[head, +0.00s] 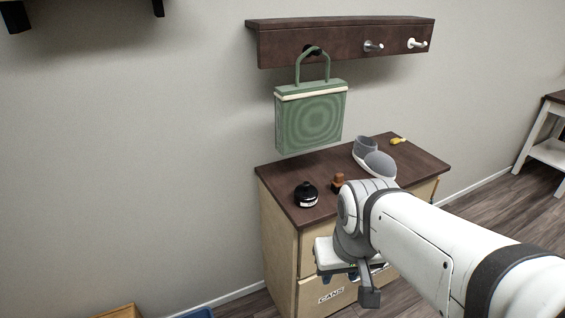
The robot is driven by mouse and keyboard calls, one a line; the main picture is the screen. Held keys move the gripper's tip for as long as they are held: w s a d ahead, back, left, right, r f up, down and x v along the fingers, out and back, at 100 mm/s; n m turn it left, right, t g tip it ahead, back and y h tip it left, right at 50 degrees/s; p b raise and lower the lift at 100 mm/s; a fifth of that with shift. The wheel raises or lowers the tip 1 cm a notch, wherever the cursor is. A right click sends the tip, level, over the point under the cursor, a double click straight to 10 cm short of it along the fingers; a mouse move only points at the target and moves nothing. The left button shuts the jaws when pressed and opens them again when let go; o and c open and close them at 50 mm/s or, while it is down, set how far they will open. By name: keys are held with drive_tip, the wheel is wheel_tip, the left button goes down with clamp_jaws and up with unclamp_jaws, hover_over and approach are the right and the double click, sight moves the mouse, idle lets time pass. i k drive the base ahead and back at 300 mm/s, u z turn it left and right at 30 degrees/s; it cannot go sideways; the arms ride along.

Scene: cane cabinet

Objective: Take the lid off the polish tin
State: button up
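The polish tin seems to be the small round black container (306,194) with a pale label, on the left part of the cabinet's dark top. A black knobbed top sits on it and looks like its lid. My gripper (345,272) is in front of the cabinet, below the level of its top, to the right of the tin and apart from it. My own arm and wrist partly hide the gripper, and its fingers are not clear enough to tell open from shut.
On the cabinet top (284,172) are a brown wooden-handled item (338,182), a grey shoe (372,159) and a small yellow item (398,140). A green bag (311,118) hangs from the wall rack (285,46) above. A drawer front (322,298) reads "CANS".

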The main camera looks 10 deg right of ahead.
sight(306, 191)
drive_tip(key=z, duration=0.2)
drive_tip(key=i, duration=0.9)
drive_tip(key=u, duration=0.25)
